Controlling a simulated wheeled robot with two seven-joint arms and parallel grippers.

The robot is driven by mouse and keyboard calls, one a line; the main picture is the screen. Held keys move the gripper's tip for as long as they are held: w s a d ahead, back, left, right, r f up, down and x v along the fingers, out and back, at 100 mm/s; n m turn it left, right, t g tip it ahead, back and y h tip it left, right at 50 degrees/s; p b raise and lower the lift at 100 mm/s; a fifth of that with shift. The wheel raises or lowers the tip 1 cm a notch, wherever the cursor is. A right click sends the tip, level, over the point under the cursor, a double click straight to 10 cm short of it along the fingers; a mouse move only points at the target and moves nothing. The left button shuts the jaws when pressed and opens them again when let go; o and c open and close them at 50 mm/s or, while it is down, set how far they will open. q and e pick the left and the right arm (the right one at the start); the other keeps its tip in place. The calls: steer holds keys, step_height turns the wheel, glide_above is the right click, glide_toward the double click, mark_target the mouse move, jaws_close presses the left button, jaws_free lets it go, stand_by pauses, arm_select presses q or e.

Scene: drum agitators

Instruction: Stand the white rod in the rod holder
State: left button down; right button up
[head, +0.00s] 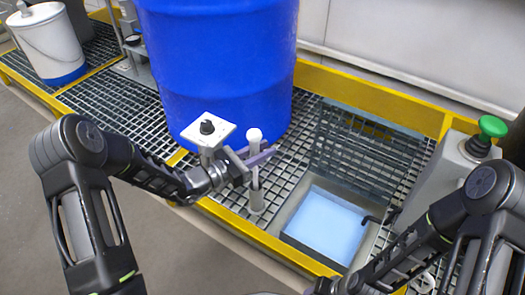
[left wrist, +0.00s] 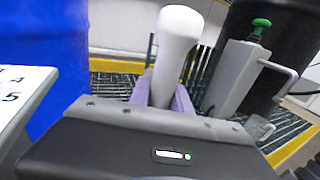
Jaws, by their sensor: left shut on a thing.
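The white rod (head: 254,136) is upright in the jaws of my left gripper (head: 254,161), its rounded top standing above the fingers. In the left wrist view the rod (left wrist: 176,45) rises between the purple-grey fingers (left wrist: 162,97), which are shut on it. The rod holder (head: 257,201) is a short pale tube on the grating, directly below the rod in the head view. The rod's lower part meets the holder's mouth in the picture; I cannot tell whether its end is inside. My right arm comes in from the right, but its gripper is out of view.
A blue drum (head: 215,60) stands close behind my left gripper. A white dial plate (head: 208,131) with a black knob is beside it. Right of the holder is a light-blue basin (head: 325,226). A grey box with a green button (head: 492,126) stands at the right.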

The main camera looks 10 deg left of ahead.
arm_select(q)
steer(key=shift+f, duration=0.15)
steer(key=c, duration=1.2)
jaws_free()
steer(key=p+v, duration=0.3)
steer(key=v, duration=0.9)
steer(key=shift+r, duration=0.2)
steer(key=shift+f, duration=0.1)
